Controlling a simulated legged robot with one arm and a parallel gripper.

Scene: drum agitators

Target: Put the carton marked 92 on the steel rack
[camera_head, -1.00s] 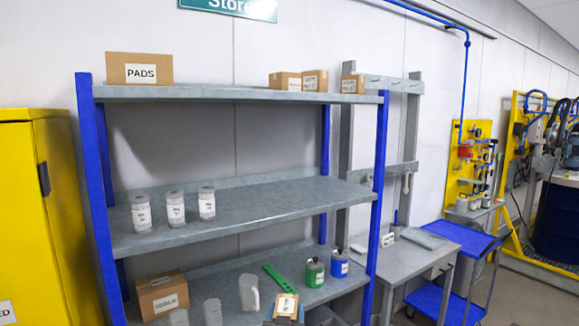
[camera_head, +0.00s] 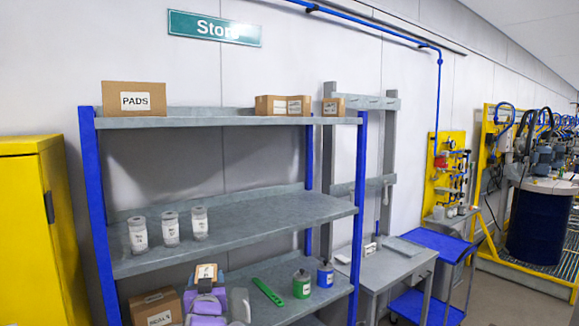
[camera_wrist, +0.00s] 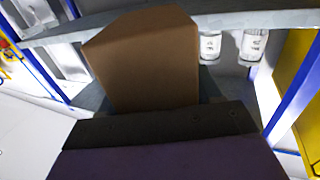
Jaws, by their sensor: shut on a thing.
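My gripper (camera_head: 206,285) is shut on a small brown carton (camera_head: 206,270), in front of the lower part of the rack in the head view. The carton has a pale label whose writing is too small to read. In the wrist view the same carton (camera_wrist: 148,62) rises beyond the dark gripper edge, showing plain brown faces, with the label not visible. The steel rack (camera_head: 270,217) has grey shelves and blue uprights. In the wrist view a shelf edge (camera_wrist: 245,18) passes behind the carton.
The middle shelf holds three white jars (camera_head: 170,229) at left; its right part is clear. The top shelf holds a PADS carton (camera_head: 134,98) and several small cartons (camera_head: 284,105). Below are a labelled carton (camera_head: 157,307), green tool (camera_head: 267,291) and cans (camera_head: 302,284). A yellow cabinet (camera_head: 30,230) stands left.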

